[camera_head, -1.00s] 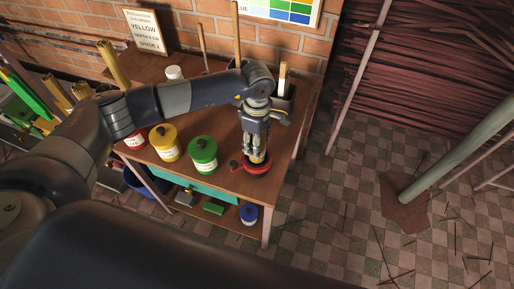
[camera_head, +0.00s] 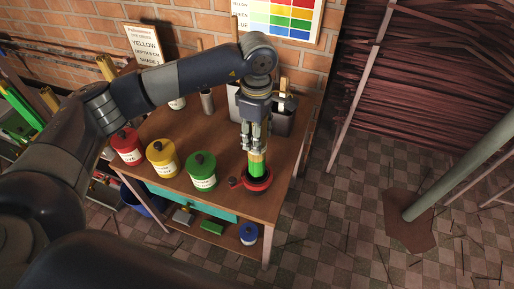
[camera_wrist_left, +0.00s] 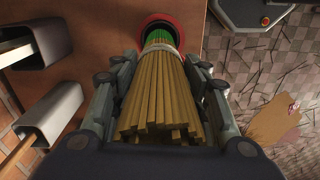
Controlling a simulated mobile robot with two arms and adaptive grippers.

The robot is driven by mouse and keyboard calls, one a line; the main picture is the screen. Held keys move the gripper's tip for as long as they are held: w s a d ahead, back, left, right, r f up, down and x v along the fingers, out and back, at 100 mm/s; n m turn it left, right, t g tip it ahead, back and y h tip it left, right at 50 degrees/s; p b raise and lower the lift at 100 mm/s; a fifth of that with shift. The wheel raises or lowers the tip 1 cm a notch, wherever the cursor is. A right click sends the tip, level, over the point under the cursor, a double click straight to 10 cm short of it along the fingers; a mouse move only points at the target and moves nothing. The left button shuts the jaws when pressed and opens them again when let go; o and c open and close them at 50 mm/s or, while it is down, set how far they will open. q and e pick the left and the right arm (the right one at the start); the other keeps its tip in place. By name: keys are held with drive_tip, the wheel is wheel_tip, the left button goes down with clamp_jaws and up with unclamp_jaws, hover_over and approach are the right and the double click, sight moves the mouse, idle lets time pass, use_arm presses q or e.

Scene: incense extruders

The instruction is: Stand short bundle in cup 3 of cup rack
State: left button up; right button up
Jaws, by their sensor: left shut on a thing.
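My left gripper (camera_head: 256,140) is shut on a bundle of tan sticks (camera_wrist_left: 158,90), which is upright with its lower end green (camera_head: 257,163). That end is over a round red dish (camera_head: 265,184) near the table's front right; whether it is clear of the dish I cannot tell. Square grey metal cups stand at the back of the table, one at the right (camera_head: 283,120) behind the gripper, with a stick in it. Two cups show at the left of the left wrist view (camera_wrist_left: 48,112). Cup numbers are not readable. My right gripper is out of view.
Red (camera_head: 127,147), yellow (camera_head: 162,160) and green (camera_head: 201,172) lidded pots stand in a row left of the dish. A sign (camera_head: 145,42) reading YELLOW stands behind, and a colour chart (camera_head: 285,15) hangs on the brick wall. Bare tabletop lies between the pots and cups.

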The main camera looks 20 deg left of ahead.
use_arm(q)
drive_tip(key=shift+r+p, duration=2.3)
drive_tip(key=shift+r, duration=3.6)
drive_tip(key=shift+f, duration=0.1)
